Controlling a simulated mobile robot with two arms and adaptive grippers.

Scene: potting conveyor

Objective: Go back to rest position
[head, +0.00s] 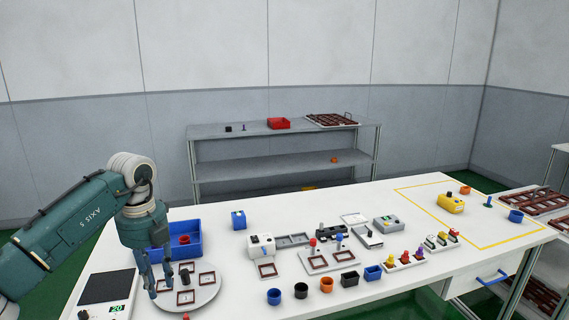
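My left gripper (160,289) points down over the left part of the white table (330,215). Its two fingers are apart with nothing visible between them. It hangs in front of a blue bin (186,226) and over the left edge of a round grey plate (205,292). The plate carries several dark red square frames and a dark knob (185,276). I cannot tell whether the fingertips touch the plate. My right gripper is not in view.
A black-topped scale (107,287) lies left of the plate. Small cups, including a black cup (301,290), line the front edge. Fixtures with coloured knobs fill the table's middle. A yellow outlined area (418,201) is at right. A grey shelf (230,132) stands behind.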

